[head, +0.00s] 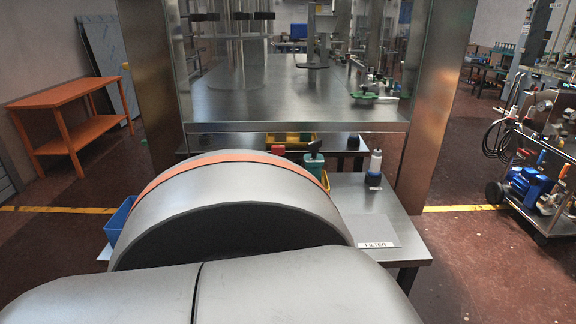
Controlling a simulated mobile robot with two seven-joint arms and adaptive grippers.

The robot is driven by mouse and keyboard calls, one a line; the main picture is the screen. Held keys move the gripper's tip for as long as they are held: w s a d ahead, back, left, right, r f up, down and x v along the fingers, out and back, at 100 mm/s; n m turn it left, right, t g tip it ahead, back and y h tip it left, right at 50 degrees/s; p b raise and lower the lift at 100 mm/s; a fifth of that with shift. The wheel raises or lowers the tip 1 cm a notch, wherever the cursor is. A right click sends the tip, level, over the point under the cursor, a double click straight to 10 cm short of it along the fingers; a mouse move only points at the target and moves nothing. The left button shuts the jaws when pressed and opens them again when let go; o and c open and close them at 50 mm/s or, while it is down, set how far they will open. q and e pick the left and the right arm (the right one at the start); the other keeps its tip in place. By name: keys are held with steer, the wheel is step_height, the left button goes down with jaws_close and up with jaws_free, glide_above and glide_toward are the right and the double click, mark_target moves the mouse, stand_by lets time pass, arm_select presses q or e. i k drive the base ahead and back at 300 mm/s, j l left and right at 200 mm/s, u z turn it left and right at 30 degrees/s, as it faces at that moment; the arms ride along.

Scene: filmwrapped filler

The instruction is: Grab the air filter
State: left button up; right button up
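A small upright cylinder with a pale clear body and a dark blue base (375,168) stands at the back right of the steel table (350,195); it looks like the air filter, though it is small in view. A grey plate labelled FILTER (374,232) lies on the table's right part, in front of the cylinder and apart from it. Large grey rounded parts with an orange band, seemingly my own arm, fill the lower left and middle and hide much of the table. Neither gripper shows.
A teal container (314,168) stands left of the cylinder. A yellow bin (291,140) lies behind and a blue bin (118,220) at the left. A steel-framed machine (420,110) rises behind the table. An orange bench (68,100) and a cart (552,215) flank it.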

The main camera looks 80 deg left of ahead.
mark_target(314, 167)
steer(key=u, duration=2.35)
steer(key=i+l+z, duration=0.2)
steer(key=l+z, duration=0.2)
steer(key=i+l+z, duration=0.25)
steer(key=z, duration=0.2)
steer(key=i+l+z, duration=0.6)
steer(key=z, duration=0.2)
steer(key=i+l+z, duration=0.1)
steer(key=i+z, duration=0.15)
steer(key=z, duration=0.15)
steer(key=i+z, duration=0.25)
steer(key=z, duration=0.15)
steer(key=i+l+u, duration=0.1)
steer(key=i+u, duration=0.3)
steer(key=i, duration=0.15)
steer(key=i+l+u, duration=0.35)
steer(key=i, duration=0.2)
steer(key=i+u, duration=0.15)
steer(key=u, duration=0.35)
steer(key=i+u, duration=0.2)
steer(key=u, duration=0.25)
steer(key=i+u, duration=0.2)
steer(key=u, duration=0.3)
steer(key=i+l+u, duration=0.1)
steer(key=u, duration=0.3)
steer(key=i+l+u, duration=0.2)
steer(key=u, duration=0.15)
steer(key=i+l+u, duration=0.2)
steer(key=u, duration=0.2)
steer(key=i, duration=0.1)
